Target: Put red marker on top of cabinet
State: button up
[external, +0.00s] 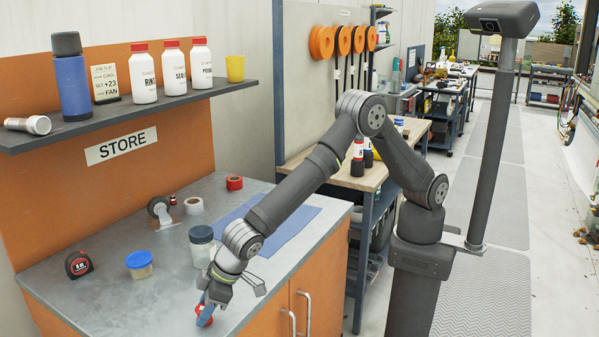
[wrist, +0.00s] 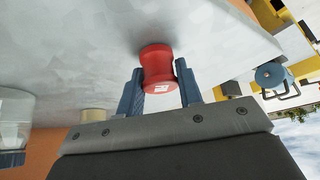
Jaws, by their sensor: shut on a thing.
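My gripper (external: 205,311) points down, low over the grey cabinet top (external: 110,297) near its front edge. Its blue fingers stand on both sides of a short red cylinder with a small white label (wrist: 158,67) in the wrist view. My gripper (wrist: 159,80) is shut on this red cylinder. It also shows at the fingertips in the external view (external: 205,321). I cannot tell whether it touches the cabinet top, or whether it is a marker. No other marker is clear. The cabinet has orange doors (external: 318,275).
The front left is clear.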

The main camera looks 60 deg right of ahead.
jog(key=shift+f, duration=0.2)
jog(key=o, duration=1)
jog(key=shift+c, duration=0.2)
jog(key=shift+r, duration=0.15)
jog(key=shift+r, duration=0.2)
jog(key=v, duration=1.1)
jog(key=shift+s+d+r, duration=0.2)
jog(key=shift+r, duration=0.05)
